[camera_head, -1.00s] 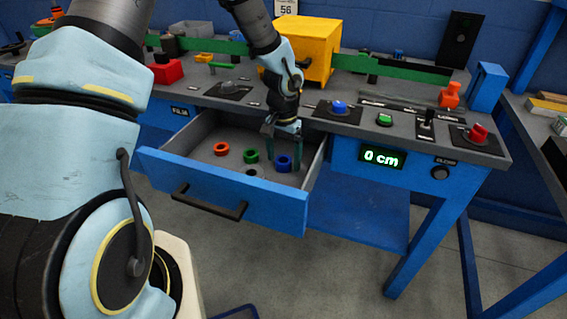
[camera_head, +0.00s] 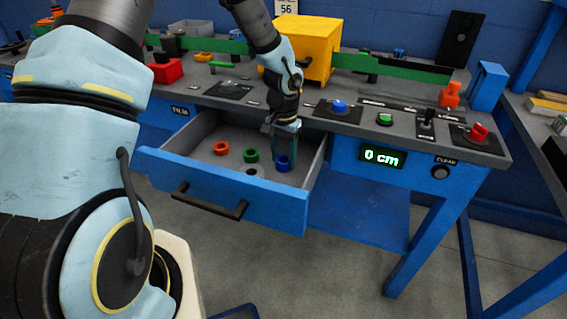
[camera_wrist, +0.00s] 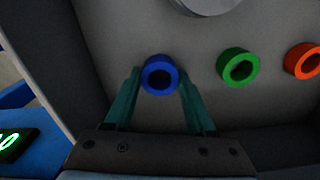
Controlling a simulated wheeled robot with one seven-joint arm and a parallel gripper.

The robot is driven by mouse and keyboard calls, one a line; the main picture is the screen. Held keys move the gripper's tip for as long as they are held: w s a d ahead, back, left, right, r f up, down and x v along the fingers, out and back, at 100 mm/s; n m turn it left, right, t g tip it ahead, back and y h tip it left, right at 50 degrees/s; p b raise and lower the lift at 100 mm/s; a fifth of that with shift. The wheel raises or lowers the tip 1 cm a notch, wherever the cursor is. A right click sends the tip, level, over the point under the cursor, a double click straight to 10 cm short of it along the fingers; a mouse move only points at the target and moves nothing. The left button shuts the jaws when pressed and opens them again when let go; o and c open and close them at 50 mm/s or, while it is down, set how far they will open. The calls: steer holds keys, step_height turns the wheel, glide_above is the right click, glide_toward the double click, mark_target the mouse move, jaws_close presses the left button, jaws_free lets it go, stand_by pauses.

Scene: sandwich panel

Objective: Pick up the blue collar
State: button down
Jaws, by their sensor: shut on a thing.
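The blue collar (camera_head: 283,163) is a short ring in the open drawer, at the right of a row of collars. My gripper (camera_head: 284,155) reaches down into the drawer from above. In the wrist view its two teal fingers (camera_wrist: 160,84) stand on either side of the blue collar (camera_wrist: 147,77), shut on it. The collar's open hole faces the wrist camera. Whether the collar still touches the drawer floor I cannot tell.
A green collar (camera_head: 251,156) and a red-orange collar (camera_head: 221,148) lie left of the blue one. A grey round piece (camera_head: 245,171) lies near the front wall. The workbench with a yellow box (camera_head: 305,45) stands behind.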

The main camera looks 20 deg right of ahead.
step_height(320, 180, up, 10)
stand_by(0.6)
steer(key=shift+r, duration=0.1)
